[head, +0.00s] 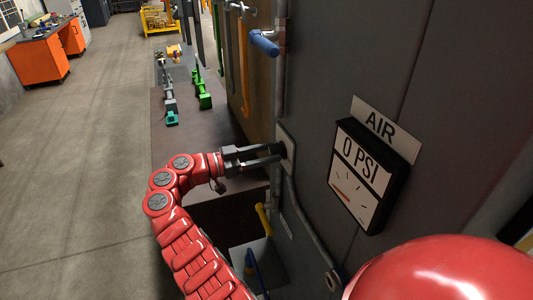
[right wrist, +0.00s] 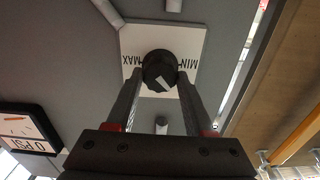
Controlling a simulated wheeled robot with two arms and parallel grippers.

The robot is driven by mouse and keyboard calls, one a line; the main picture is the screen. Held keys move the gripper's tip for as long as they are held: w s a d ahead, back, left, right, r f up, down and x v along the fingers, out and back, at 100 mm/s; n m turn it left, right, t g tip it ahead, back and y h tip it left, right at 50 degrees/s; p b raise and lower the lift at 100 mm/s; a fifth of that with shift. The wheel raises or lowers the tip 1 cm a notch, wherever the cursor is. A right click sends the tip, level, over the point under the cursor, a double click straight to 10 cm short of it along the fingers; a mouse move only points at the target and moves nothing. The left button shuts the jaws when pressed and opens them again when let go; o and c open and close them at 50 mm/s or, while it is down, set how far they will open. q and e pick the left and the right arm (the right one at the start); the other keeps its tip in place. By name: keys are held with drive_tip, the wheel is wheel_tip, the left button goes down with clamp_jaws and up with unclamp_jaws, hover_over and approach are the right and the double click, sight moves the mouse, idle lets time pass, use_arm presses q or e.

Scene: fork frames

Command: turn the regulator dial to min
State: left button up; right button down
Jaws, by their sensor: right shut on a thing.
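The regulator dial (right wrist: 159,66) is a round black knob with a white mark on its face. It sits on a white plate (right wrist: 193,40) with MAX printed on the left and MIN on the right in the right wrist view. My right gripper (right wrist: 160,82) is shut on the dial, one finger on each side. In the head view the right gripper (head: 278,151) reaches the plate (head: 287,136) on the grey panel and hides most of the dial. My left gripper is not in view.
A black-framed AIR gauge (head: 365,175) reading 0 PSI hangs right of the dial. Pipes run along the panel, with a blue handle (head: 264,42) above and a yellow handle (head: 263,219) below. Green and grey tools (head: 203,88) lie on a brown surface beyond.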

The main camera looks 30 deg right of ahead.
drive_tip(key=n, duration=0.2)
drive_tip(key=shift+n, duration=0.4)
drive_tip(key=n, duration=0.2)
drive_tip(key=shift+n+p, duration=0.4)
drive_tip(key=n+p, duration=0.1)
drive_tip(key=n, duration=0.2)
drive_tip(key=shift+w+r, duration=0.1)
drive_tip(key=shift+n+p, duration=0.9)
drive_tip(key=shift+n, duration=0.6)
drive_tip(key=shift+c, duration=1.4)
unclamp_jaws()
